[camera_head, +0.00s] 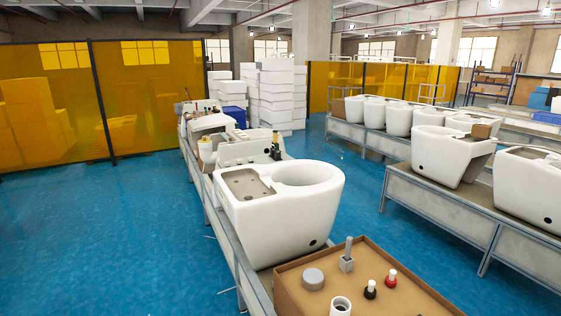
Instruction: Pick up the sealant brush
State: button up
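A cardboard-brown box (390,297) stands at the front right on the near end of the conveyor. On its top is a small grey item with an upright handle (347,255), which looks like the sealant brush, though I cannot be sure at this size. Beside it on the box top are a grey round lid-like piece (313,279), a white ring-shaped piece (341,306), a black-based bottle with a white top (370,289) and a red-based one with a white top (391,277). My gripper is not in view.
A white toilet body (285,215) sits on the conveyor just behind the box. More toilet bodies stand on the right-hand conveyors, such as this one (450,152). Clear blue floor (110,235) lies to the left and between the lines. Amber screens (135,95) stand behind.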

aim_at(349, 242)
jog(key=i+j+u, duration=0.45)
jog(key=i+u, duration=0.15)
jog(key=i, duration=0.25)
jog(key=i+j+u, duration=0.1)
jog(key=i+u, duration=0.25)
jog(key=i+j+z, duration=0.1)
jog(key=i+z, duration=0.35)
jog(key=i+j+z, duration=0.25)
jog(key=i+z, duration=0.2)
jog(key=i+j+z, duration=0.3)
jog(key=z, duration=0.15)
jog(key=i+j+z, duration=0.3)
jog(key=j+z, duration=0.15)
